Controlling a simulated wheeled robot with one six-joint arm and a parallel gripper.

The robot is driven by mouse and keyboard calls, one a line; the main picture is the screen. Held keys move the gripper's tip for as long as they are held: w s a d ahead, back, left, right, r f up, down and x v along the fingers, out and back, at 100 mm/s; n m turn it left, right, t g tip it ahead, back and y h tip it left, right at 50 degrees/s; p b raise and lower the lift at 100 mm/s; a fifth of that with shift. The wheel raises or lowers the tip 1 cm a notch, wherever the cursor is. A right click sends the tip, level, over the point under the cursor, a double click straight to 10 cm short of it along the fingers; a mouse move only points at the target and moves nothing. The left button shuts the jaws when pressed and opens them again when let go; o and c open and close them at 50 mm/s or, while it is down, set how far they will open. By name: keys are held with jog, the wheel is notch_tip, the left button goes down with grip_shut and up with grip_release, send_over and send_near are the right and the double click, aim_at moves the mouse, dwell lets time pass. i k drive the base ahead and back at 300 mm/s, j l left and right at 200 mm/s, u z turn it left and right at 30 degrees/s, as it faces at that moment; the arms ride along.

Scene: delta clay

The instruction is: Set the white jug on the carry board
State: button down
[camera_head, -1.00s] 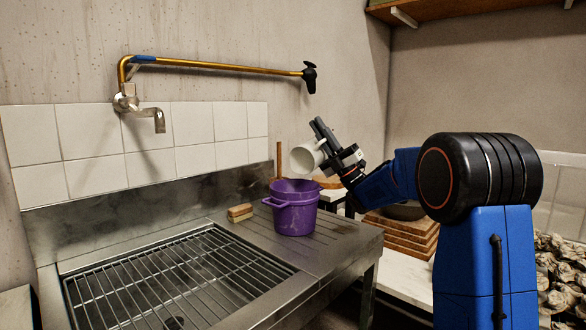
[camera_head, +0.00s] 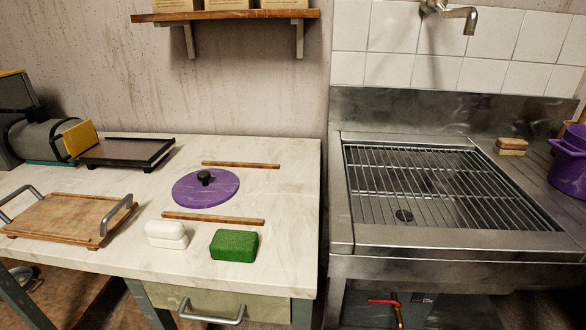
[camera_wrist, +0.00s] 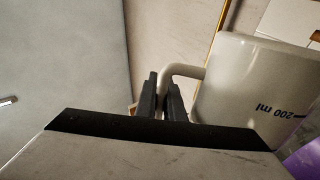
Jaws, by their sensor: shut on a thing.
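The white jug (camera_wrist: 240,90) shows in the wrist view, with a dark "200 ml" mark on its side. My gripper (camera_wrist: 162,95) is shut on the jug's handle, with the two dark fingers on either side of it. The jug's far end is cut off by the picture edge. The carry board (camera_head: 70,216), a wooden board with grey metal handles at both ends, lies on the pale worktop at the left of the head view. Its top is bare. Neither my gripper nor the jug shows in the head view now.
A purple lid (camera_head: 205,190) lies between two wooden strips on the worktop. A white block (camera_head: 166,235) and a green block (camera_head: 234,245) sit right of the board. A dark tray (camera_head: 125,152) lies behind it. The sink (camera_head: 440,190) and purple pot (camera_head: 570,165) are at right.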

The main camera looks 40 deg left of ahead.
aim_at(90, 212)
jog(key=k+l+u, duration=0.25)
jog(key=k+u, duration=0.3)
jog(key=u, duration=1.85)
